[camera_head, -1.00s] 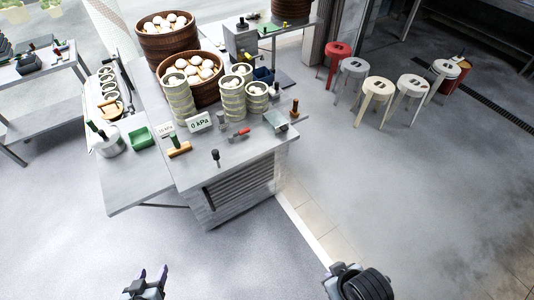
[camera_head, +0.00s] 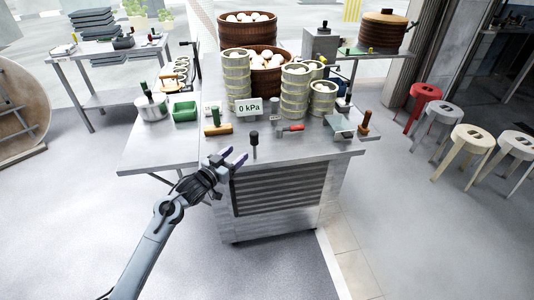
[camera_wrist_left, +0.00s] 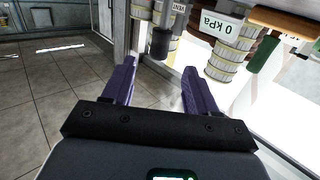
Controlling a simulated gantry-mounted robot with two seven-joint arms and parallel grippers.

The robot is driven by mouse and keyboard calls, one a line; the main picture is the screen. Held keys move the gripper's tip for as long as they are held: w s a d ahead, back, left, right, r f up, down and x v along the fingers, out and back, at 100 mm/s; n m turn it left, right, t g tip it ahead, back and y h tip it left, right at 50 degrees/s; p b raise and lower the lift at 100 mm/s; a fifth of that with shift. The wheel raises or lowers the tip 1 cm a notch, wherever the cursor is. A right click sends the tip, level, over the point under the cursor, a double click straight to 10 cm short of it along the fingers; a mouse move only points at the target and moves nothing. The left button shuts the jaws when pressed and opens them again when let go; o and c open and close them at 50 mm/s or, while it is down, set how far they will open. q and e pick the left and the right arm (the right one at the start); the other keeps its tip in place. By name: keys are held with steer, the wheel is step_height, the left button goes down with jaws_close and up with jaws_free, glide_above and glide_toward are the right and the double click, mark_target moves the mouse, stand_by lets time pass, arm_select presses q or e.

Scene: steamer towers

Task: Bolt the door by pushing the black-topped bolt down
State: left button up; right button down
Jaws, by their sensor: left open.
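The black-topped bolt (camera_head: 254,137) stands upright at the front edge of the steel counter, above the slatted door (camera_head: 285,188). In the left wrist view its dark top (camera_wrist_left: 161,42) shows beyond the fingertips, near the middle. My left gripper (camera_head: 234,156) is open and empty, just left of the bolt in the head view. Its two purple fingers (camera_wrist_left: 160,68) are spread apart in the wrist view, and I see no contact with the bolt. My right gripper is not in view.
Steamer stacks (camera_head: 294,92), a 0 kPa sign (camera_head: 249,107), a red-handled tool (camera_head: 290,128) and a wooden-based green-handled tool (camera_head: 218,129) stand on the counter (camera_head: 185,150) around the bolt. Floor in front is clear.

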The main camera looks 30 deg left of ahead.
mark_target(252, 140)
arm_select(q)
steer(key=w+b, duration=0.3)
steer(key=w, duration=0.7)
steer(key=shift+r, duration=0.1)
steer(key=shift+w+b, duration=0.35)
steer(key=shift+w, duration=0.4)
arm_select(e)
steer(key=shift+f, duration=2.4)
arm_select(q)
steer(key=shift+c, duration=0.3)
jaws_close()
